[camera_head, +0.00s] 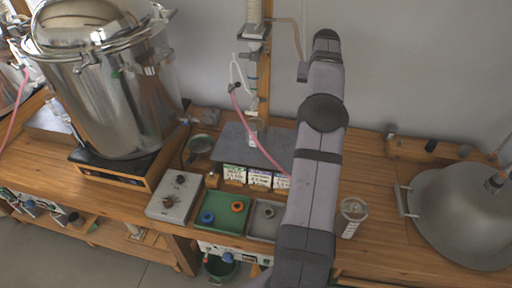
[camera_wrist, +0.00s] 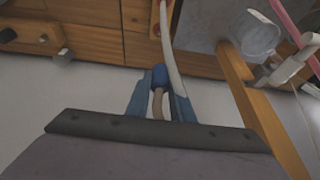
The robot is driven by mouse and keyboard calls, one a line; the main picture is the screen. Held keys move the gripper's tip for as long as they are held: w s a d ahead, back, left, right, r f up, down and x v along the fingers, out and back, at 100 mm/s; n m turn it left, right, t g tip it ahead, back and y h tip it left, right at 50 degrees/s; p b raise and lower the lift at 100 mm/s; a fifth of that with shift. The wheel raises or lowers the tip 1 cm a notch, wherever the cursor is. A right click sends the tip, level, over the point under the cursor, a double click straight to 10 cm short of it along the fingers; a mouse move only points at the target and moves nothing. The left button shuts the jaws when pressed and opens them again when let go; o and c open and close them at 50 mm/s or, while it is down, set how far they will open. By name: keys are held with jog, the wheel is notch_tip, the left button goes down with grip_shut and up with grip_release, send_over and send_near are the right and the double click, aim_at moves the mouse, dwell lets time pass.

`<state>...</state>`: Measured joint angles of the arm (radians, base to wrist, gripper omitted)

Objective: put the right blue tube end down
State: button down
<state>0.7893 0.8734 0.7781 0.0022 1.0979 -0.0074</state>
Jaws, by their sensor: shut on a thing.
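In the wrist view, the two blue-grey fingers of my gripper (camera_wrist: 160,102) are shut on the blue tube end (camera_wrist: 160,76). A tan piece of tube shows between the fingers, and a pale tube (camera_wrist: 172,50) runs past toward the top of the picture. In the head view, my arm rises in front of the wall, right of the glass column. A tan tube (camera_head: 294,30) runs from the column's top to a small grey part beside my arm. The blue end cannot be made out there.
A steel boiler (camera_head: 125,100) stands left. A green tray (camera_head: 222,213) holds a blue and an orange ring beside a grey control box (camera_head: 174,196). A pink tube (camera_head: 255,140) hangs from the column. A labelled clear jar (camera_head: 353,215) and grey dome (camera_head: 465,215) stand right.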

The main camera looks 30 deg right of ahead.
jog(key=s+a+f+n+y, duration=0.1)
jog(key=a+f+n+y, duration=0.1)
jog(key=a+f+n, duration=0.2)
jog(key=s+a+f+n+t+y, duration=0.1)
jog(key=s+a+f+n+y, duration=0.1)
jog(key=a+n, duration=0.7)
jog(key=shift+a+f+n+y+b, duration=0.3)
jog(key=shift+a+f+y, duration=0.2)
jog(key=shift+a+f, duration=0.55)
jog(key=shift+f, duration=0.1)
jog(key=shift+f+p, duration=1.6)
jog(key=shift+f, duration=3.3)
jog(key=shift+f, duration=0.2)
